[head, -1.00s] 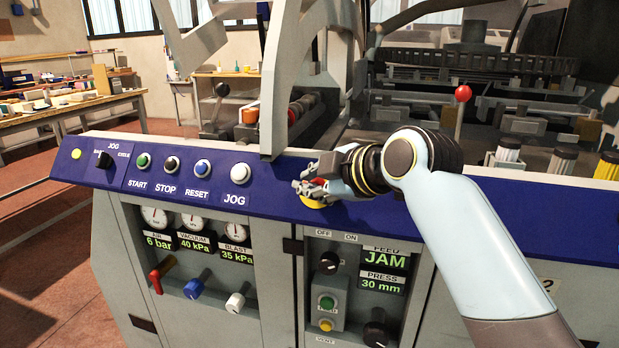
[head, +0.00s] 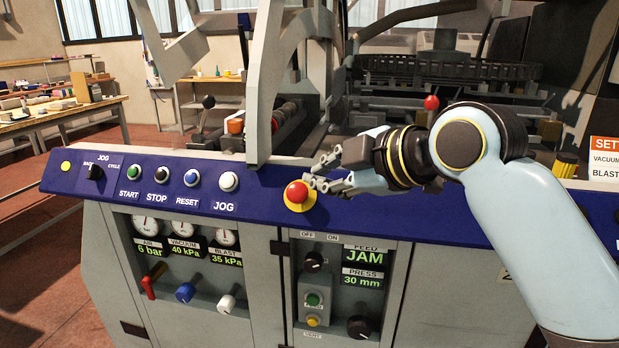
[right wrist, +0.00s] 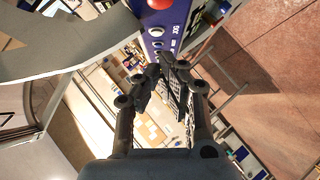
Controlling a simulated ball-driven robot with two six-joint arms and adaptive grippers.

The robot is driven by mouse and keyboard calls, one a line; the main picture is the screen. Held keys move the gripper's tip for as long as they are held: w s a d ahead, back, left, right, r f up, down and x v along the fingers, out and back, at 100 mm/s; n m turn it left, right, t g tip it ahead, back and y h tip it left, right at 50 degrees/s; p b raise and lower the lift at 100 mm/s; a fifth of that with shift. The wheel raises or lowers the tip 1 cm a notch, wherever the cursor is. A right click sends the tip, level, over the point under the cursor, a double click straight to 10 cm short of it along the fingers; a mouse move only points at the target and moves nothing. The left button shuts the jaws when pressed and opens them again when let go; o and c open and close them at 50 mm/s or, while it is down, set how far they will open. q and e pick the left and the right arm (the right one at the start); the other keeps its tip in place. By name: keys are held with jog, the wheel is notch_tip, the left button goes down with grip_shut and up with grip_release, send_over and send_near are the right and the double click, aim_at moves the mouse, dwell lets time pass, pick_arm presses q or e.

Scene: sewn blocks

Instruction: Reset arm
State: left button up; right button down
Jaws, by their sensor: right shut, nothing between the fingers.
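My right gripper (head: 320,172) is shut and empty. It is just right of a red mushroom button (head: 297,192) on a yellow ring, on the machine's blue control panel (head: 260,212). I cannot tell whether the lower fingertip is clear of the button's ring. My right arm reaches in from the lower right. In the right wrist view, my closed fingers (right wrist: 165,68) point toward the panel, and the red button (right wrist: 158,4) shows at the top edge. My left gripper is out of view.
The panel also holds the START (head: 132,171), STOP, RESET (head: 191,178) and JOG (head: 228,181) buttons. A grey frame (head: 268,80) rises behind the panel. A red-knobbed lever (head: 431,103) stands behind my arm. A display (head: 365,257) reads JAM. Open floor lies left.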

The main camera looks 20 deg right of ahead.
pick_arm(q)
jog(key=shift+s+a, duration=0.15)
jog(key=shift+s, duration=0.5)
pick_arm(e)
jog(key=shift+s+r, duration=0.15)
jog(key=shift+s, duration=0.05)
